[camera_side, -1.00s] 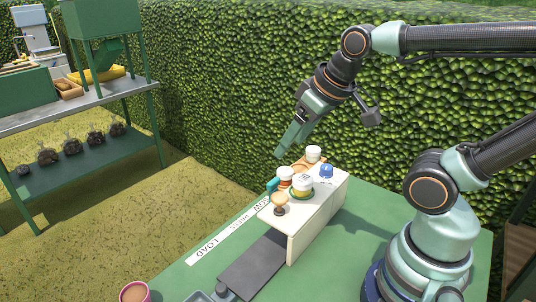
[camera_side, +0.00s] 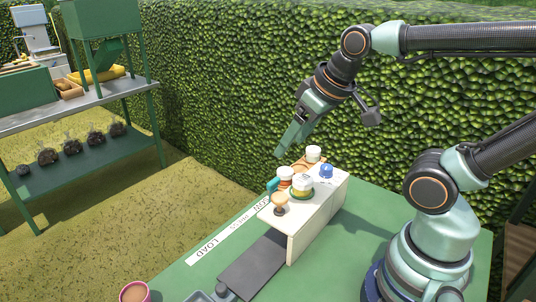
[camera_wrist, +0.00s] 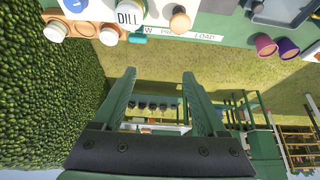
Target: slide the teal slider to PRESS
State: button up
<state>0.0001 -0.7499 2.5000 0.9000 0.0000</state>
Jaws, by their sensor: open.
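The teal slider (camera_side: 272,184) shows as a small piece at the left edge of the white stand, behind the jars. It also shows in the wrist view (camera_wrist: 137,38), beside the end of the label strip marked with a W. The white label strip (camera_side: 222,241) reads LOAD at the near end, PRESS in the middle and a partly hidden word ending in OW at the far end. The slider is at that far end, away from PRESS. My gripper (camera_side: 281,153) is open and empty, above the far end of the stand and apart from the slider. Its two green fingers show in the wrist view (camera_wrist: 158,75).
A white stand (camera_side: 312,222) holds several jars, including a DILL jar (camera_wrist: 129,15), close to the slider. A dark grey plate (camera_side: 252,265) lies in front of it. A pink cup (camera_side: 134,292) stands at the green table's near edge. A hedge (camera_side: 230,90) rises behind.

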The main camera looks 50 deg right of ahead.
jog(key=shift+o, duration=1.1)
jog(key=g, duration=0.6)
send_near(273, 180)
jog(key=f, duration=0.8)
jog(key=shift+s+f, duration=0.2)
jog(key=shift+f, duration=0.15)
grip_shut()
